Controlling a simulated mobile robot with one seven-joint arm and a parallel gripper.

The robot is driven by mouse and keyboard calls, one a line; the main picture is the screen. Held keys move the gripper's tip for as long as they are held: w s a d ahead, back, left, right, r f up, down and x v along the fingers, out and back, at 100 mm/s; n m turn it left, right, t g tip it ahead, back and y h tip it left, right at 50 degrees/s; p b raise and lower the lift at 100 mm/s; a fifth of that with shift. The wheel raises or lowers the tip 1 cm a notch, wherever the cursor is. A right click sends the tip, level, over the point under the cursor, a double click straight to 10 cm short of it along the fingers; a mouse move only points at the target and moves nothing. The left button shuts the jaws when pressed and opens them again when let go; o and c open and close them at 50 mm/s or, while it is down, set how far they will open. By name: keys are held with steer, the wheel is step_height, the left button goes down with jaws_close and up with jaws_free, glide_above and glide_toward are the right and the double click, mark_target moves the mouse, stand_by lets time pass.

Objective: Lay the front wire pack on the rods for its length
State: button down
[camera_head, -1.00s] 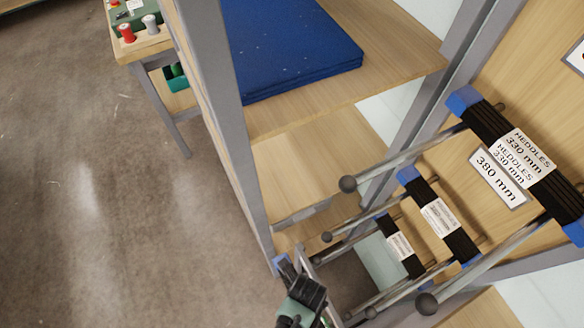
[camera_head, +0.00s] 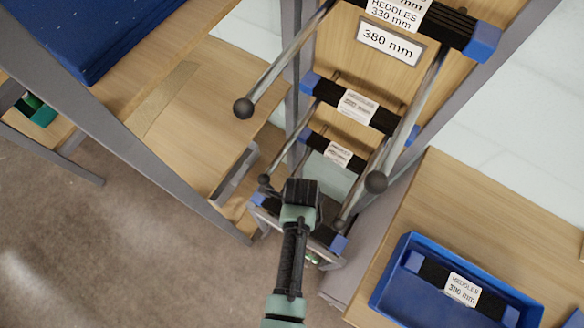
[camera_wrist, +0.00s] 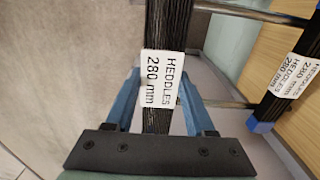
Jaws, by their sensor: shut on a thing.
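My gripper (camera_head: 302,192) is shut on a black wire pack (camera_wrist: 170,25) with a white label reading HEDDLES 280 mm. In the wrist view the blue fingers (camera_wrist: 160,98) stand on both sides of it. In the head view its blue end (camera_head: 338,243) shows, but its middle is hidden by my gripper. It is near the knobbed front ends of the lowest rods (camera_wrist: 235,104). I cannot tell whether it touches them. Another pack labelled 280 mm (camera_wrist: 290,75) hangs across the rods farther back; it also shows in the head view (camera_head: 338,153).
Higher rods with round knobs (camera_head: 243,108) jut out above, carrying a middle pack (camera_head: 357,105) and a large top pack (camera_head: 455,28) by a size placard (camera_head: 390,42). A blue tray (camera_head: 390,300) holding another pack stands right. A grey shelf post (camera_head: 110,125) runs at left.

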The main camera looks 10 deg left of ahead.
steer(key=w+d+f+b, duration=0.3)
steer(key=w+b, duration=0.5)
steer(key=w, duration=0.1)
steer(key=shift+w+f+b, duration=0.15)
steer(key=shift+w+b, duration=0.15)
steer(key=shift+b, duration=0.1)
steer(key=shift+f+b, duration=0.3)
steer(key=shift+f, duration=0.15)
stand_by(0.7)
steer(key=shift+c, duration=0.9)
jaws_free()
step_height(320, 180, up, 5)
steer(key=p, duration=0.3)
steer(key=s+a+p, duration=0.4)
steer(key=s+p, duration=0.3)
steer(key=s, duration=0.7)
steer(key=s+a+p, duration=0.5)
steer(key=s+p, duration=0.3)
steer(key=s, duration=0.6)
steer(key=shift+s, duration=0.25)
